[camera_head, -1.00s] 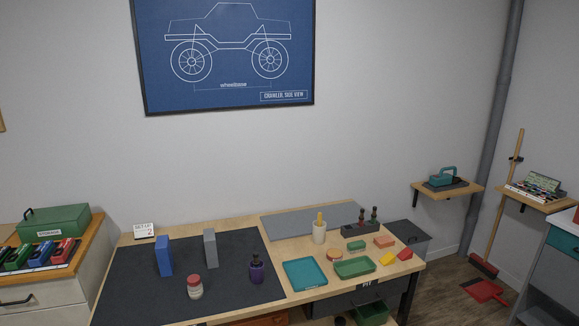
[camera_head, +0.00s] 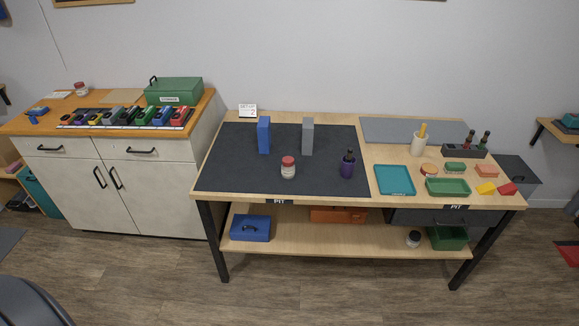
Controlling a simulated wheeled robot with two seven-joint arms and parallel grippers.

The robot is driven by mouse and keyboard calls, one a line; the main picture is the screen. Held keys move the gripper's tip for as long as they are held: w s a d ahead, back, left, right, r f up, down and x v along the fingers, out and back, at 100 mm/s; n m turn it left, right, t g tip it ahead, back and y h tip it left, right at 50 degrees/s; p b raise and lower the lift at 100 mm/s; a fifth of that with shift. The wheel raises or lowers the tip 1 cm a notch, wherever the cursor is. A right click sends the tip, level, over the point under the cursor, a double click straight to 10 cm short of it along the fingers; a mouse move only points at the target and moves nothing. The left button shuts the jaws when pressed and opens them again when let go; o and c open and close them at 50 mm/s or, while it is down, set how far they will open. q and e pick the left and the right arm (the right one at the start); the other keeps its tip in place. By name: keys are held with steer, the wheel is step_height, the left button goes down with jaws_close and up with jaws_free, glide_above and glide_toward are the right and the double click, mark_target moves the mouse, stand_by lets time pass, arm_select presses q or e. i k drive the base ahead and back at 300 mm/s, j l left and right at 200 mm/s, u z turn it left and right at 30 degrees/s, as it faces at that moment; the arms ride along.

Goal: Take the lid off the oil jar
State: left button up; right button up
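No label shows which container is the oil jar. A small glass jar (camera_head: 288,172) with a red lid on it stands upright on the dark mat (camera_head: 230,165) of the workbench. A similar red-lidded jar (camera_head: 81,89) stands at the back of the left cabinet top. A jar with a dark lid (camera_head: 414,239) stands on the bench's lower shelf. A purple bottle (camera_head: 347,167) with a dark top stands on the mat. Neither of my grippers shows in the head view.
A blue block (camera_head: 264,135) and a grey block (camera_head: 308,136) stand behind the jar on the mat. A teal tray (camera_head: 395,180) and green tray (camera_head: 448,187) lie to the right. The mat's front left is clear. Floor before the bench (camera_head: 340,290) is open.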

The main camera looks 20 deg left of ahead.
mark_target(288, 172)
steer(key=i+j+z, duration=0.2)
steer(key=j, duration=0.95)
steer(key=j+z, duration=0.2)
steer(key=j, duration=0.9)
